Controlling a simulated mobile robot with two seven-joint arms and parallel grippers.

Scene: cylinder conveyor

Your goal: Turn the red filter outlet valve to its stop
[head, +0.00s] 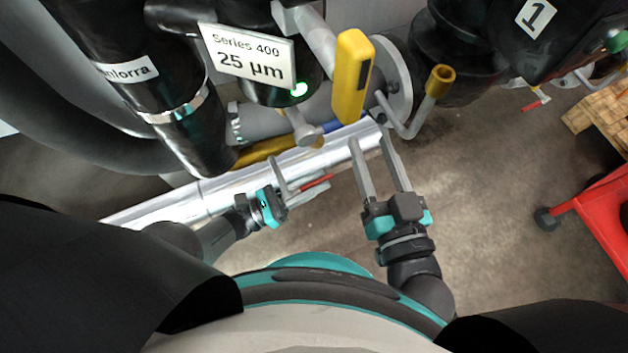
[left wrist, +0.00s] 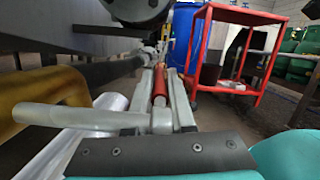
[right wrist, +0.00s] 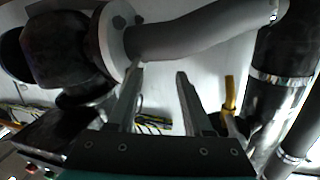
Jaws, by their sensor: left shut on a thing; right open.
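The red valve handle (head: 316,183) shows in the head view beside the silver pipe, below the filter housing. My left gripper (head: 294,186) is at this handle. In the left wrist view the red handle (left wrist: 160,86) lies lengthwise between the fingers of my left gripper (left wrist: 160,80), which is shut on it. The valve body is mostly hidden. My right gripper (head: 368,140) is open and empty, its fingers pointing up towards the pipework below the yellow handle. In the right wrist view, nothing lies between the fingers of my right gripper (right wrist: 159,72).
A large yellow handle (head: 352,75) and a yellow-tipped lever (head: 439,82) stand above my right gripper. A silver pipe (head: 150,208) runs behind my left gripper. A red cart (head: 600,205) stands at the right. The floor between right gripper and cart is clear.

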